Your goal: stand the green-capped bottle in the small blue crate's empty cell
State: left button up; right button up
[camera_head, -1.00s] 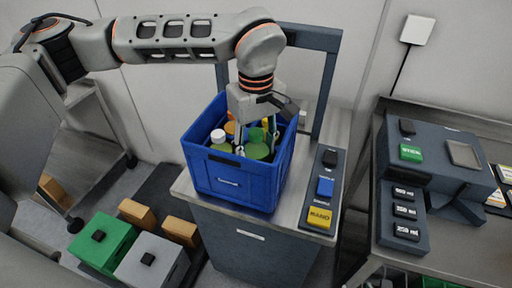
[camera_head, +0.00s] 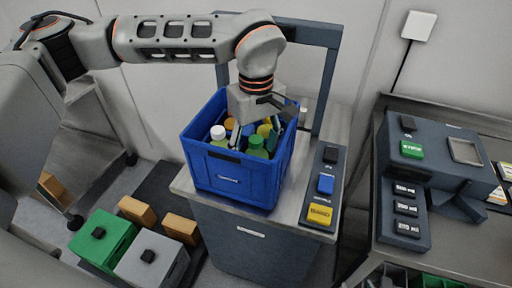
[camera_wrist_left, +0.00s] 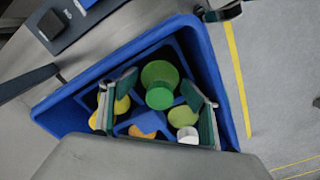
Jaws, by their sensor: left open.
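The blue crate (camera_head: 232,180) stands on the metal stand, with dividers and several bottles inside. The green-capped bottle (camera_head: 257,143) stands in the crate near its front right; its green cap (camera_wrist_left: 160,97) also shows in the left wrist view. My left gripper (camera_head: 254,136) points down into the crate. Its fingers are open on either side of this bottle, with gaps visible in the wrist view (camera_wrist_left: 165,96). The crate walls and neighbouring bottles hide the bottle's base. My right gripper is not in view.
A white-capped bottle (camera_head: 218,133) and bottles with yellow and orange tops crowd the crate. A dark frame (camera_head: 330,80) rises behind it. A button panel (camera_head: 325,187) lies right of it, and a machine (camera_head: 437,165) stands farther right.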

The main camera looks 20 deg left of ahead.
pick_arm(q)
jog(key=shift+r, duration=0.15)
notch_tip(320, 180, up, 13)
dwell(0.4)
dwell(0.4)
